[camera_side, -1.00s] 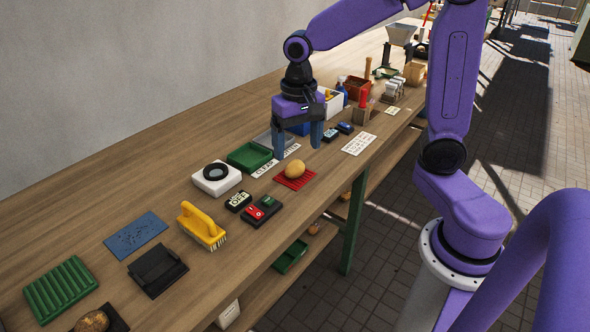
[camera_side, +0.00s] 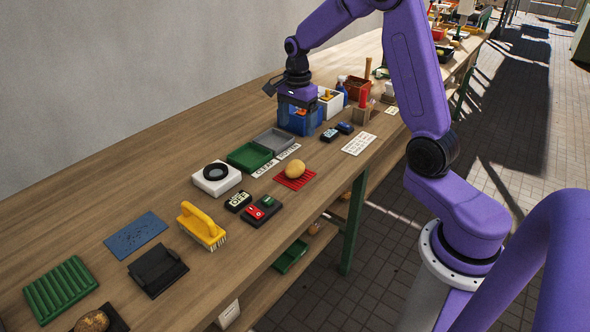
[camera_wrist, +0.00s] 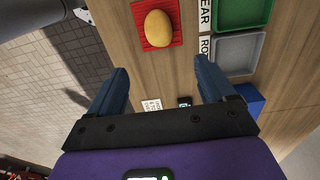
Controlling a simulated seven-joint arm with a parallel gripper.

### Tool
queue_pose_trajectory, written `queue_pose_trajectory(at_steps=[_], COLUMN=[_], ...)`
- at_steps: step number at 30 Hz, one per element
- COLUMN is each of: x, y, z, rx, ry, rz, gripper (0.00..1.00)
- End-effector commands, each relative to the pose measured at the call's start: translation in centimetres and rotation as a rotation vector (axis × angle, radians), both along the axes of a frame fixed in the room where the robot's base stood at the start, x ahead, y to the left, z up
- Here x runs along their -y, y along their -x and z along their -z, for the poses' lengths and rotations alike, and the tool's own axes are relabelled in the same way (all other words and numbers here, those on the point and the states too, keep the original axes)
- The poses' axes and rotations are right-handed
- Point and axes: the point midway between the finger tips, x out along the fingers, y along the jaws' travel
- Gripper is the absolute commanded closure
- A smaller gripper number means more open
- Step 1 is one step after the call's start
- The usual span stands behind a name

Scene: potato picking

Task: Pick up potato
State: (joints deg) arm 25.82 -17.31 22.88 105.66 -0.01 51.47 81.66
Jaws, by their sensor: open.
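A yellow-tan potato (camera_side: 295,168) lies on a red ribbed mat (camera_side: 306,183) near the bench's front edge in the side view. In the wrist view the potato (camera_wrist: 158,28) lies on the red mat (camera_wrist: 176,38) at the top, beyond the fingertips. My gripper (camera_side: 297,128) is open and empty, raised over the bench in front of a blue bin, farther along the bench than the potato. In the wrist view my gripper (camera_wrist: 162,78) shows its two blue fingers wide apart with nothing between them. A browner potato (camera_side: 92,321) is partly cut off at the bottom left.
A green tray (camera_side: 250,157) and a grey tray (camera_side: 274,140) stand behind the potato, with label cards in front. The blue bin (camera_side: 315,122), a yellow brush (camera_side: 202,226) and a switch box (camera_side: 262,210) are also on the bench. Bare wood surrounds the mat.

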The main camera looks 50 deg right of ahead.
Motion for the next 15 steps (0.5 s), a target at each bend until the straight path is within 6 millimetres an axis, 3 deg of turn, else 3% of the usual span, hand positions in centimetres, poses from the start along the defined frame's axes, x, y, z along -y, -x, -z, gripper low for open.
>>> queue_pose_trajectory(at_steps=[9,15], x=[0.0,-0.1], y=[0.1,0.1], z=[6.1,8.5], rx=[-0.005,-0.002], ry=[-0.001,0.0], rz=[-0.003,-0.003], gripper=[0.17,0.17])
